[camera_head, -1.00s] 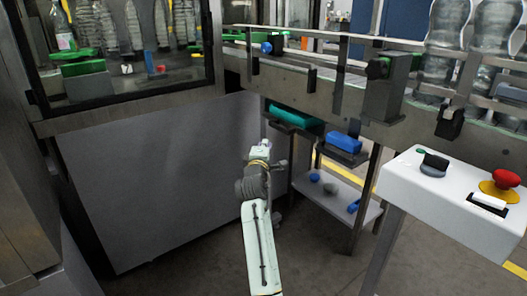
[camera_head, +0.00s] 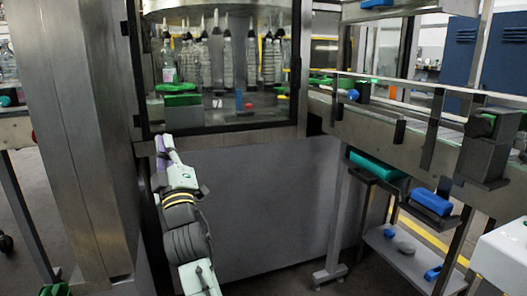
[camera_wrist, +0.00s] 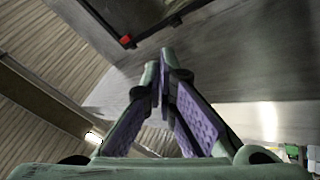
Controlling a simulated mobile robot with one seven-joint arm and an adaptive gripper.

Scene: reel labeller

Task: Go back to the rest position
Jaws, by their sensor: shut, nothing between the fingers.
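My gripper (camera_wrist: 165,70) shows in the wrist view with its two purple-padded fingers meeting at the tips, shut and empty. In the head view my gripper (camera_head: 162,146) is at the end of my raised arm, left of centre. It is in front of the lower left part of the labeller's window frame, beside the steel column (camera_head: 75,130). I cannot tell from the picture whether it touches the frame.
The labeller's grey lower panel (camera_head: 270,200) stands behind my arm. Bottles (camera_head: 272,62) stand behind its window. At the right are a conveyor (camera_head: 400,140), a blue block (camera_head: 431,202), a teal block (camera_head: 377,165) and a low white shelf (camera_head: 400,250). A white control box (camera_head: 503,255) is at the right edge.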

